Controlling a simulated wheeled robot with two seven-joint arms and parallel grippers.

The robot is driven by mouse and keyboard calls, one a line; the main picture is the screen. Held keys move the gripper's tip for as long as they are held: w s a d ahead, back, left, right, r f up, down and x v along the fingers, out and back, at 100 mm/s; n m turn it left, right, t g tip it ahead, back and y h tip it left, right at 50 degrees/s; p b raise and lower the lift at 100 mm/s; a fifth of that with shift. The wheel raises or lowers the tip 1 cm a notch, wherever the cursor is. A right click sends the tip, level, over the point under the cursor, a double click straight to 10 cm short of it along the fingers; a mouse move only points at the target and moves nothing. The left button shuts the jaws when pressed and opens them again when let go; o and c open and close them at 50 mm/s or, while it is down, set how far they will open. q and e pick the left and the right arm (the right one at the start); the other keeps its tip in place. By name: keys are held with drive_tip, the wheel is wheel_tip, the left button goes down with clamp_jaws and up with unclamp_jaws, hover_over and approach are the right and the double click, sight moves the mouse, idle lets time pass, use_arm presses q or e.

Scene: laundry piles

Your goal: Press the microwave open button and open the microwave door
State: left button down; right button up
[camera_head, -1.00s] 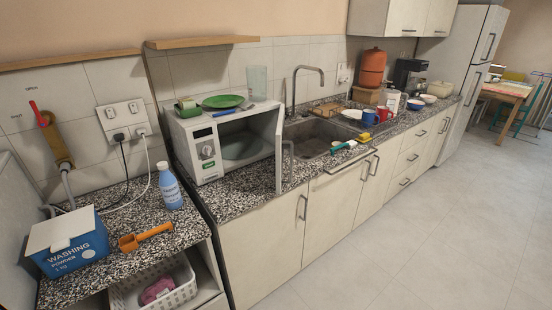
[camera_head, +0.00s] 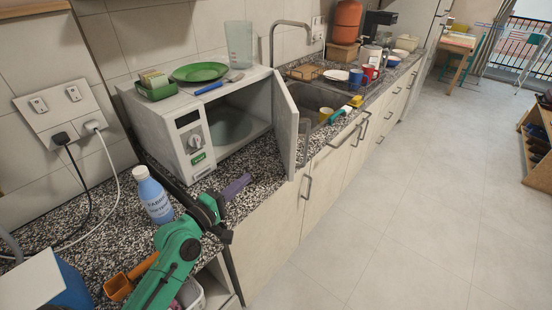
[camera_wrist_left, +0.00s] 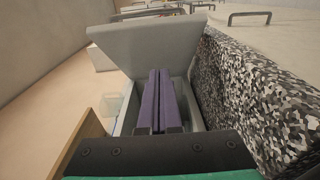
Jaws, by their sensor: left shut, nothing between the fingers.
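The white microwave (camera_head: 186,172) stands on the speckled counter. Its door (camera_head: 287,125) is swung wide open to the right, and the dark inside (camera_head: 231,122) shows. A green button (camera_head: 198,158) is at the bottom of its front panel, under the round knob (camera_head: 195,142). My left gripper (camera_head: 238,187) has purple fingers shut together with nothing between them. It is in front of the microwave, low over the counter's front edge and apart from the door. The left wrist view shows the fingers (camera_wrist_left: 160,98) pointing toward the grey open door (camera_wrist_left: 150,45). My right gripper is not in view.
A green plate (camera_head: 201,72), a sponge holder (camera_head: 156,88) and a clear jug (camera_head: 239,45) stand on the microwave. A blue bottle (camera_head: 153,196) and an orange scoop (camera_head: 119,286) are near my left arm. The floor (camera_head: 400,220) at right is clear.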

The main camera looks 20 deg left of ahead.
use_arm(q)
drive_tip(key=w+d+r, duration=0.1)
drive_tip(key=p, duration=0.3)
approach(288, 153)
drive_tip(key=w+a, duration=0.2)
drive_tip(key=w, duration=0.1)
drive_tip(key=w+d+p, duration=0.2)
drive_tip(key=d, duration=0.1)
drive_tip(key=shift+w+d+r, duration=0.1)
drive_tip(key=shift+r, duration=0.05)
drive_tip(key=shift+w+d, duration=0.1)
drive_tip(key=shift+d, duration=0.25)
drive_tip(key=shift+a+f, duration=0.1)
drive_tip(key=shift+f, duration=0.1)
